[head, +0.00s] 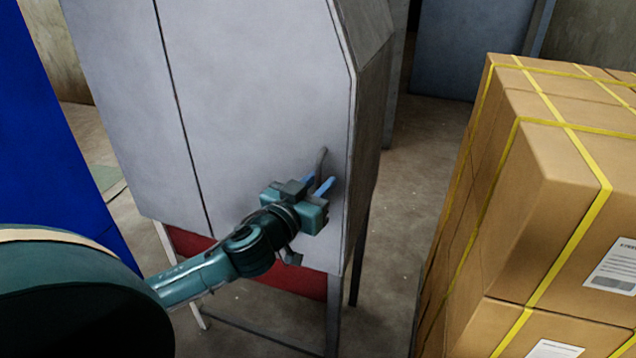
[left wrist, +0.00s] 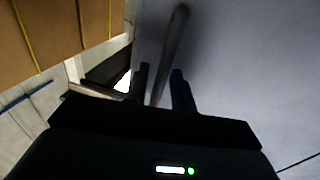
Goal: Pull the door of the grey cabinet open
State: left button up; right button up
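The grey cabinet (head: 112,60) stands ahead on thin legs, and its wide door (head: 250,100) looks shut. A thin dark seam runs along the door's left side. The door handle (head: 321,157) is a curved dark bar near the door's lower right edge. My left gripper (head: 319,181) is at the handle with its blue fingers apart. In the left wrist view the handle (left wrist: 172,45) runs down between the two dark fingers, with a gap visible on at least one side. Whether either finger touches it is unclear. My right gripper is not in view.
Strapped cardboard boxes (head: 520,190) are stacked at the right, with a strip of floor (head: 405,200) between them and the cabinet. A blue panel (head: 40,140) stands at the left. A red part (head: 300,281) shows below the cabinet.

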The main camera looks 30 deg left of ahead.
pick_arm(q)
grip_shut()
dwell(0.3)
jog(key=shift+s, duration=0.1)
